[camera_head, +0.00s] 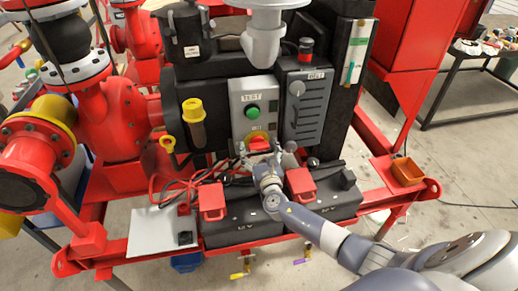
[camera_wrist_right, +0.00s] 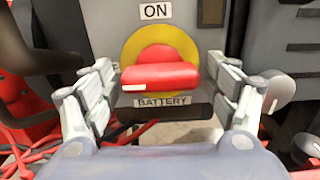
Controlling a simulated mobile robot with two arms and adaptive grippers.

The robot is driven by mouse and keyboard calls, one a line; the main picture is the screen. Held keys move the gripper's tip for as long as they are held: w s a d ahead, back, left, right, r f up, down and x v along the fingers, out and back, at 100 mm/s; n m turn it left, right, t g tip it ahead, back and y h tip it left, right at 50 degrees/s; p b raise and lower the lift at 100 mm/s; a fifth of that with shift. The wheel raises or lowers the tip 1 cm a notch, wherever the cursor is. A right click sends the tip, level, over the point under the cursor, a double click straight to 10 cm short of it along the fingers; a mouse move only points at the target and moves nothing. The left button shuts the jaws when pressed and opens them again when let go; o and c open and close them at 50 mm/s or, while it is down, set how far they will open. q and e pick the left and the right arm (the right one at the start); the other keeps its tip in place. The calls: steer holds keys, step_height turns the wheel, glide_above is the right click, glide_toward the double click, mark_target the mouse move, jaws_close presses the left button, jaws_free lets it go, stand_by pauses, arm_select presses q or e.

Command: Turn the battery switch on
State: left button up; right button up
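The battery switch has a red handle (camera_wrist_right: 160,76) on a round yellow plate (camera_wrist_right: 150,45), with an "ON" label above and a "BATTERY" label (camera_wrist_right: 161,100) below. The handle lies roughly level, with a white mark at its left end. In the head view the switch (camera_head: 259,144) sits low on the grey control box (camera_head: 238,103). My right gripper (camera_head: 270,157) is in front of it; in the right wrist view its fingers stand apart, one on each side of the handle, with gaps visible. My left gripper is not in view.
A green button (camera_head: 252,112) labelled "TEST" is above the switch. A grey louvred box (camera_head: 309,108) with a knob is to the right. Black batteries with red terminal covers (camera_head: 301,184) and red cables lie below. Red pump pipework (camera_head: 112,130) fills the left.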

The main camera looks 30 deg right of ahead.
steer(key=c, duration=1)
steer(key=m+b, duration=0.2)
steer(key=b, duration=0.1)
steer(key=shift+a+f+m, duration=0.1)
steer(key=shift+f+m, duration=0.05)
steer(key=shift+m, duration=0.25)
steer(key=m+b, duration=0.3)
steer(key=m, duration=0.1)
steer(key=shift+a+m, duration=0.1)
steer(key=shift+m, duration=0.2)
steer(key=m+b, duration=0.1)
steer(key=m, duration=0.1)
steer(key=m+b, duration=0.2)
steer(key=m, duration=0.1)
steer(key=shift+r+m, duration=0.25)
steer(key=shift+m, duration=0.05)
steer(key=m, duration=0.1)
steer(key=m+b, duration=0.1)
steer(key=m, duration=0.1)
steer(key=m+b, duration=0.1)
steer(key=shift+r+m, duration=0.25)
steer(key=shift+m, duration=0.45)
